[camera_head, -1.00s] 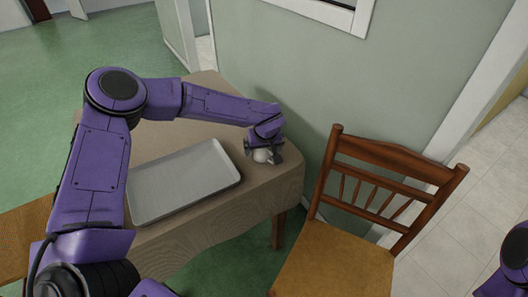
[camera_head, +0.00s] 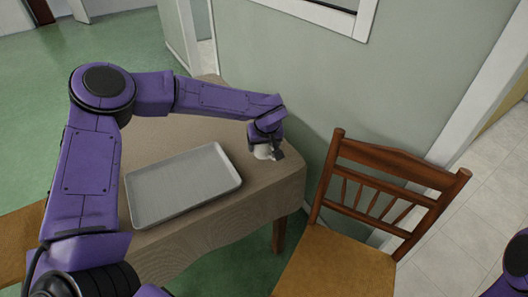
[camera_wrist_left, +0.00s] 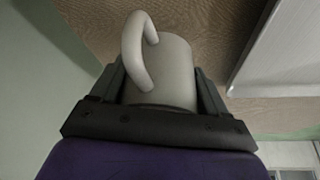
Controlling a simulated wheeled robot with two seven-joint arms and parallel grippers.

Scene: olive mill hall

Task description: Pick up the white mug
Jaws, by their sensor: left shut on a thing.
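The white mug (camera_wrist_left: 172,75) is between the fingers of my left gripper (camera_wrist_left: 160,90) in the left wrist view, with its handle toward the upper left. My left gripper (camera_head: 267,152) is shut on it. In the head view, the mug (camera_head: 264,152) shows as a small pale patch mostly hidden by the gripper, over the right part of the table near the wall. My right arm shows only as a piece at the lower right edge; its gripper is out of view.
A grey tray (camera_head: 180,186) lies on the cloth-covered table (camera_head: 262,190), left of the mug; its edge also shows in the left wrist view (camera_wrist_left: 262,62). A wooden chair (camera_head: 340,262) stands right of the table. The green wall (camera_head: 290,80) is close behind.

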